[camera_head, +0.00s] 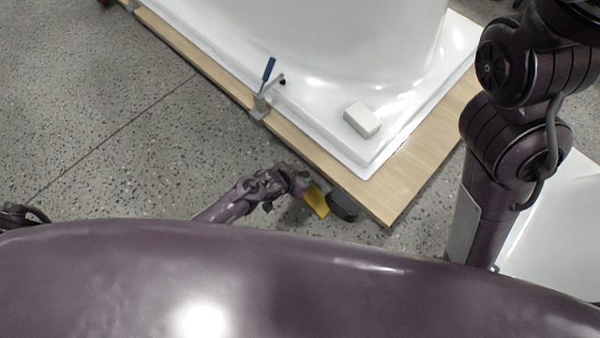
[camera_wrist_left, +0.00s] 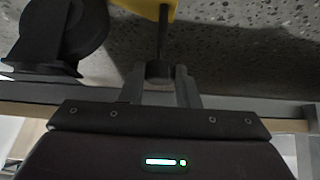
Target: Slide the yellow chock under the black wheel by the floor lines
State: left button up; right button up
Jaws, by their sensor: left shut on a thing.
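The yellow chock (camera_head: 316,201) is on or just above the floor beside the black wheel (camera_head: 343,205), at the near corner of the wooden platform. My left gripper (camera_head: 303,186) is shut on the chock's dark handle. In the left wrist view, the gripper fingers (camera_wrist_left: 160,80) close on the handle's end, and the rod runs up to the yellow chock (camera_wrist_left: 150,8). The black wheel (camera_wrist_left: 62,35) is close on its left there; I cannot tell whether they touch. My right arm is at the right, but its gripper is out of view.
The wooden platform (camera_head: 432,150) carries a white bathtub shell (camera_head: 300,40). A toggle clamp with a blue handle (camera_head: 268,70) and a white block (camera_head: 362,119) are at its rim. Speckled floor (camera_head: 100,100) with a thin dark line is open to the left.

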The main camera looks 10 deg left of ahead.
pick_arm(q)
jog(key=shift+d+f, duration=0.1)
dwell(0.7)
jog(key=o, duration=1)
jog(key=shift+o, duration=0.2)
jog(key=shift+s, duration=0.1)
jog(key=p+v, duration=0.4)
jog(key=v, duration=0.3)
jog(key=shift+s+r+p, duration=0.2)
jog(key=shift+r+p, duration=0.05)
jog(key=shift+p, duration=0.15)
